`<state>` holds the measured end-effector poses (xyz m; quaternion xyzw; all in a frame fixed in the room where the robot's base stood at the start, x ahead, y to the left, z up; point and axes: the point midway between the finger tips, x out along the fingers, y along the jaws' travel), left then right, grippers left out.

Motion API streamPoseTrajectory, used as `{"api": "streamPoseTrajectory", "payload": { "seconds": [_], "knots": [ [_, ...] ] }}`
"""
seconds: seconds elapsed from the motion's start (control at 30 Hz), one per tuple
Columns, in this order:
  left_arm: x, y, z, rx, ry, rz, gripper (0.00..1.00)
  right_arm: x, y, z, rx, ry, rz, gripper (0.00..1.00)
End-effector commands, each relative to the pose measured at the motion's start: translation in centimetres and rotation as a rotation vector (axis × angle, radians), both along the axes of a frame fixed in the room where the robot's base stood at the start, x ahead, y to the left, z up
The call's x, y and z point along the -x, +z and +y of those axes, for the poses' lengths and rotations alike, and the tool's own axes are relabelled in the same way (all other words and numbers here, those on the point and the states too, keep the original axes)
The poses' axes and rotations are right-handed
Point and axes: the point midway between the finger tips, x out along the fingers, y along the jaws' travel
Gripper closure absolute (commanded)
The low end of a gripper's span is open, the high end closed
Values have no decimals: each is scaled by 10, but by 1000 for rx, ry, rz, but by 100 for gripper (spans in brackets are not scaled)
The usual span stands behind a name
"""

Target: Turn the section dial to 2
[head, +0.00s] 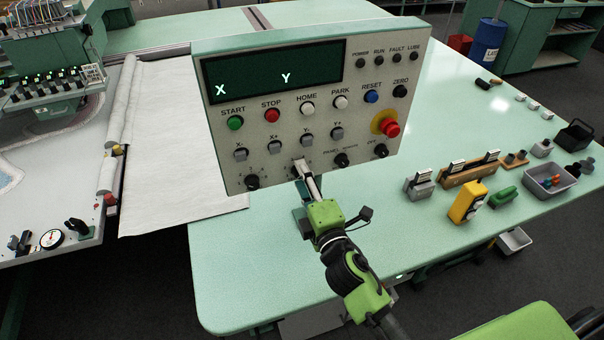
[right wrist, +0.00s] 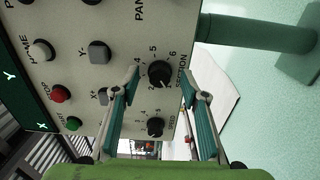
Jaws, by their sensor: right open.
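The section dial (right wrist: 159,74) is a round black knob on the panel's lower part. Printed numbers and the word SECTION surround it in the right wrist view. I cannot make out where its pointer stands. My right gripper (right wrist: 160,86) is open, with one finger on each side of the dial in that view and a gap on both sides. No contact is visible. In the head view my right gripper (head: 304,172) is at the panel's lower edge and hides most of the dial. The control panel (head: 215,140) stands tilted on the green table. My left gripper is not in view.
The speed dial (right wrist: 155,127) is close to the section dial, with buttons such as the red stop button (head: 272,115) above. A red emergency knob (head: 390,128) sticks out at the right. A yellow device (head: 467,203) and a grey bin (head: 551,180) stand farther right. The front table is clear.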

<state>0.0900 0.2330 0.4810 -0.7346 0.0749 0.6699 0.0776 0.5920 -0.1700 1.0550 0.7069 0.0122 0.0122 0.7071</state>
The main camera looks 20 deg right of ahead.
Motion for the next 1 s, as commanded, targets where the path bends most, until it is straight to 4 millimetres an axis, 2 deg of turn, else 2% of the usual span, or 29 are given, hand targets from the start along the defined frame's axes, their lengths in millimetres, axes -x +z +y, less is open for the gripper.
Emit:
{"api": "streamPoseTrajectory", "payload": {
  "seconds": [0.37, 0.5, 0.53, 1.0],
  "knots": [
    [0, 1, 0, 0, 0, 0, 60, -6, 0, 0, 0, 0, 0, 59],
    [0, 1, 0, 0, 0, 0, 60, -6, 0, 0, 0, 0, 1, 93],
    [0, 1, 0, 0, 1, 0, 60, -6, 0, 0, 0, 0, 1, 98],
    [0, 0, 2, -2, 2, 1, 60, -6, -1, 0, -83, -1, 5, 98]
  ]
}}
